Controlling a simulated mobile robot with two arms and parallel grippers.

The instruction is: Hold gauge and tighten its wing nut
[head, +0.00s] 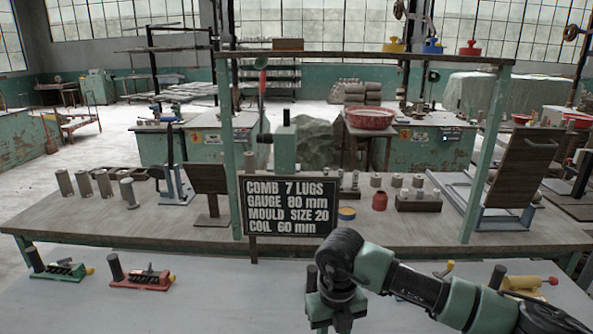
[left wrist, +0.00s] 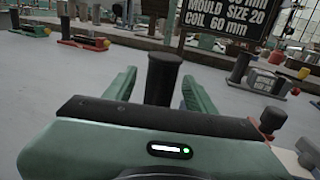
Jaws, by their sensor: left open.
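In the left wrist view my left gripper (left wrist: 157,82) is open, with a green finger on each side of a dark upright post (left wrist: 163,72). I cannot tell whether either finger touches it. The post also shows in the head view (head: 312,278), left of an arm of mine that comes in from the right edge. I cannot make out a wing nut. My right gripper's fingers are not in view.
A green gauge (head: 62,268) and a red gauge (head: 142,277) stand on the grey table at left. A yellow one (head: 525,284) is at right. A lettered black sign (head: 290,206) stands behind, before a cluttered bench. Bare tabletop lies between the red gauge and the post.

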